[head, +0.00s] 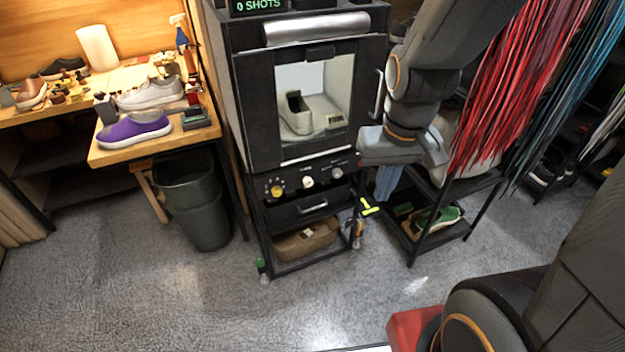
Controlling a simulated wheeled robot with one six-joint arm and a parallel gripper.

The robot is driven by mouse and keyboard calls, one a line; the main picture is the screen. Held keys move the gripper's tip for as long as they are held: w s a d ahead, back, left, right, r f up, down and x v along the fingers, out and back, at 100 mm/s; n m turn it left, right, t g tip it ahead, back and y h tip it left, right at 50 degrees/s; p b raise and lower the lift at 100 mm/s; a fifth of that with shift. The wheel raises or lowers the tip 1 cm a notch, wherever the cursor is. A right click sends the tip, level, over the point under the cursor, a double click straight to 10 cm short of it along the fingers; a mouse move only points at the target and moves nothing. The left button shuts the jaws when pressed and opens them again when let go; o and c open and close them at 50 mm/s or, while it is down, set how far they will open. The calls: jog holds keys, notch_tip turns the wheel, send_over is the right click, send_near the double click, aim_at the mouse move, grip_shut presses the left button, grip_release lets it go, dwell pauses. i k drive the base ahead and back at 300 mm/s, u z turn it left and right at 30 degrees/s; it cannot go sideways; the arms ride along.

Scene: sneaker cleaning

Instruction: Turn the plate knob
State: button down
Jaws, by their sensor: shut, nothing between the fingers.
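The black cabinet machine (255,130) stands in the middle with a lit window. Below the window, its front panel has a yellow knob (277,190), a white knob (308,182) and a grey knob (336,173). The knob labels are too small to read, so I cannot tell which is the plate knob. My gripper (372,158) hangs at the machine's right front edge, right of the grey knob and slightly higher in the picture. It is shut and empty. I see no contact with a knob. A pale sneaker (297,116) sits behind the window.
A wooden bench (118,157) with a purple shoe (134,129) is at left, above a dark bin (203,205). A drawer (312,207) is under the knobs. Red laces (510,85) hang at right over a shoe rack (440,237). The front floor is mostly clear.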

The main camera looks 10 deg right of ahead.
aim_at(307, 181)
jog(key=u, duration=1.55)
jog(key=k, duration=0.6)
jog(key=z, duration=0.45)
